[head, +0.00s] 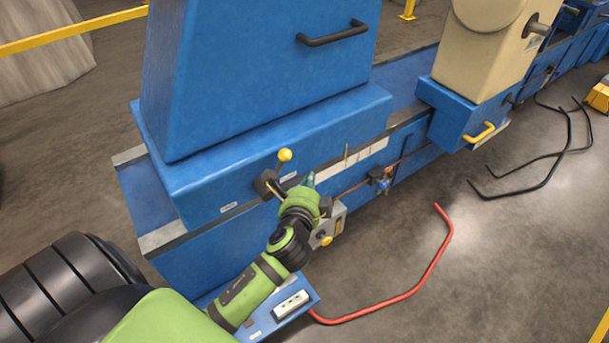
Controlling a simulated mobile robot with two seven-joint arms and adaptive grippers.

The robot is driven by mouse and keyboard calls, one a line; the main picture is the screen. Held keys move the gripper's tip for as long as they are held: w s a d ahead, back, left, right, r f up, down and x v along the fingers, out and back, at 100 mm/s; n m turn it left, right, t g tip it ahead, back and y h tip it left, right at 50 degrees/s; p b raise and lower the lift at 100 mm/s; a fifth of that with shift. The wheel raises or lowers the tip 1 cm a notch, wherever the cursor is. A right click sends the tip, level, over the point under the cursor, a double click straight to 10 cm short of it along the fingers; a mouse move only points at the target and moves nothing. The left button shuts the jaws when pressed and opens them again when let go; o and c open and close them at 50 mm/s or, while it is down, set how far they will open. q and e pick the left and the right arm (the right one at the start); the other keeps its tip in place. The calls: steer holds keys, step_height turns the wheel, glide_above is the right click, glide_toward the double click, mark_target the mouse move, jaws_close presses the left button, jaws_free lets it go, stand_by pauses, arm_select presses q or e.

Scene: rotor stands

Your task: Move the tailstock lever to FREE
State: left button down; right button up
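The lever with a yellow ball knob (285,155) stands up from a dark hub (266,184) on the side of the blue tailstock base (190,185). Small white labels (228,207) sit to either side of the hub; their text is too small to read. My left gripper (309,180) is at the end of the green arm, just right of the hub and below the knob. It looks apart from the knob. The arm's wrist hides most of the gripper, so its opening cannot be made out. My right gripper is not in view.
A grey box with a yellow button (326,240) is beside my wrist. A blue panel (290,306) lies under my forearm. A red bent hose (440,255) and black hoses (540,185) lie on the floor. A cream-coloured stand (480,50) is further right along the blue bed.

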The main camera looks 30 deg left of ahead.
arm_select(q)
steer(key=w+a, duration=0.5)
steer(key=a, duration=0.1)
steer(key=shift+f, duration=0.45)
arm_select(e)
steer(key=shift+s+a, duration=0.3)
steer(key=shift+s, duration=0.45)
